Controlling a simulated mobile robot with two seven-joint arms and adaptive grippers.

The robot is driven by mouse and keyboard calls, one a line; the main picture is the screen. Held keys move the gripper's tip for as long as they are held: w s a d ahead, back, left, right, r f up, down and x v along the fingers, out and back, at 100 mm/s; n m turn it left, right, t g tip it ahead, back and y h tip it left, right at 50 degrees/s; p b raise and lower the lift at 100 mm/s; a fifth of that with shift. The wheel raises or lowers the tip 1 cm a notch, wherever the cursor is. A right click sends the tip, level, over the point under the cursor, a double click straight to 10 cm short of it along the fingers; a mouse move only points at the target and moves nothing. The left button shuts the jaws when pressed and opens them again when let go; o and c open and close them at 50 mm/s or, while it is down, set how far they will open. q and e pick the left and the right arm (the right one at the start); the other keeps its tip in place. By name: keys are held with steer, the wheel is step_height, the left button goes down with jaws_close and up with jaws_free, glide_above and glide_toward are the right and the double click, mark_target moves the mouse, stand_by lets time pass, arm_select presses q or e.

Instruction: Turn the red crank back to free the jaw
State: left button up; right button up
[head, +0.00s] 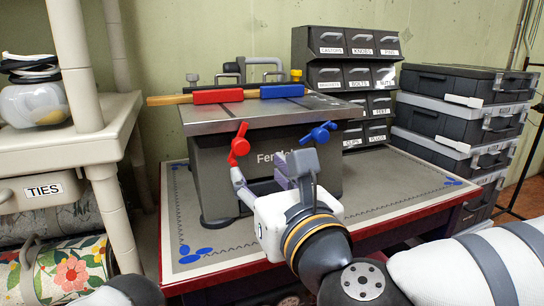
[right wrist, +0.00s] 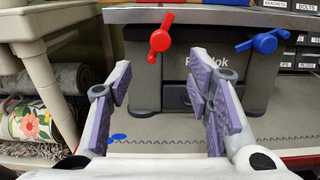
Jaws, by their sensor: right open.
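The red crank (head: 239,145) sits on the front of the grey workbench (head: 220,175), below its top edge; it stands tilted, with one end up and to the right. It also shows in the right wrist view (right wrist: 160,38), beyond the fingertips and between them. A red jaw block (head: 218,96) lies on the top, with a wooden strip (head: 170,99) running along it. My right gripper (head: 268,178) is open and empty, in front of the bench and a little below the red crank; its two purple-padded fingers also show in the right wrist view (right wrist: 160,85). My left gripper is not seen.
A blue crank (head: 320,133) is to the right of the red one, and a blue jaw block (head: 282,91) lies on the top. Labelled drawers (head: 330,42) and stacked cases (head: 450,120) stand right. A beige shelf (head: 50,155) is left. The mat's front left is mostly clear.

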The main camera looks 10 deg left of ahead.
mark_target(243, 149)
steer(key=x, duration=1.2)
steer(key=shift+p, duration=0.3)
jaws_close()
